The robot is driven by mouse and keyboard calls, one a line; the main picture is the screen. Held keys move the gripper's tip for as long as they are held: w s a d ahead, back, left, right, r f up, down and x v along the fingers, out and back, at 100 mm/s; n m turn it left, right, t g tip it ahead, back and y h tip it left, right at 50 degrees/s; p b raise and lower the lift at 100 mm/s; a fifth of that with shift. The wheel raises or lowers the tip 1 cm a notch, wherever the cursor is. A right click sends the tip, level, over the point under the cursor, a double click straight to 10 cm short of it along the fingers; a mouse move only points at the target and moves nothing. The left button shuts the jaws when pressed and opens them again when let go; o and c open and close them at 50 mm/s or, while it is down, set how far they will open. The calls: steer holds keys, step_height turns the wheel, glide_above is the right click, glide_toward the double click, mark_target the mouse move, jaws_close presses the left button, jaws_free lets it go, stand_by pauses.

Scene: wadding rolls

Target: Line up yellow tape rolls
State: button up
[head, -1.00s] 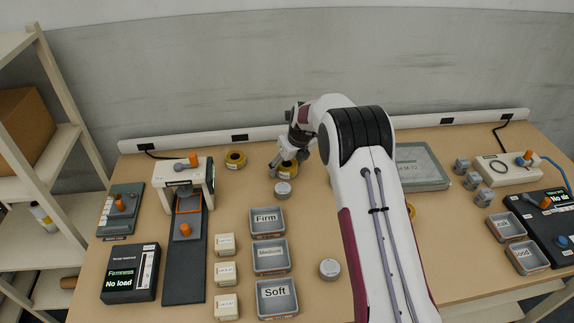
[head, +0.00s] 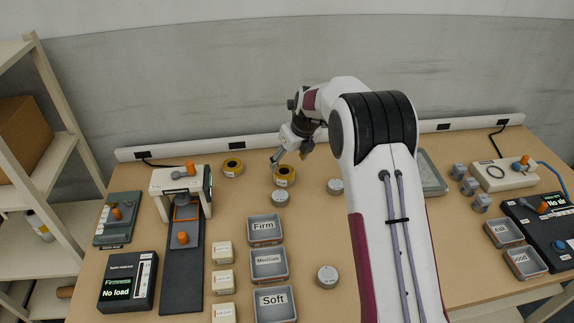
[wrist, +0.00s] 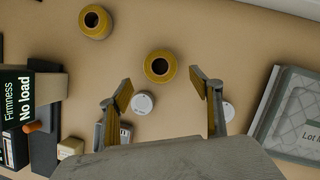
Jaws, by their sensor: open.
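A yellow tape roll (head: 284,175) stands near the back of the table, just beyond a grey round tin (head: 280,198). A second yellow tape roll (head: 232,167) stands to its left, a clear gap apart. My gripper (head: 289,157) is open and empty above the right-hand roll. In the wrist view my open gripper (wrist: 162,90) has its fingers spread to either side, with the nearer roll (wrist: 160,66) just ahead between them. The other roll (wrist: 95,22) is at the upper left there. Any further yellow roll is hidden behind my arm.
Grey trays labelled Firm (head: 264,229), Medium (head: 268,264) and Soft (head: 274,303) stand in a column, with white blocks (head: 222,252) to their left. A press-like device (head: 181,188) is left of the rolls. A grey lidded box (head: 430,174) lies to the right.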

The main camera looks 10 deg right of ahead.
steer(key=v, duration=0.4)
stand_by(0.8)
steer(key=s+d+r+n+t, duration=0.1)
steer(key=s+d+r+n, duration=0.1)
steer(key=s+r+n, duration=1.75)
steer(key=s+f+n+h, duration=0.1)
steer(key=s+n, duration=0.5)
steer(key=s, duration=0.8)
steer(key=s+d+f+n, duration=0.1)
steer(key=s+n, duration=0.5)
steer(key=s, duration=0.8)
steer(key=shift+d+f+t+h, duration=0.3)
steer(key=shift+d+f+h, duration=0.1)
steer(key=shift+f, duration=0.2)
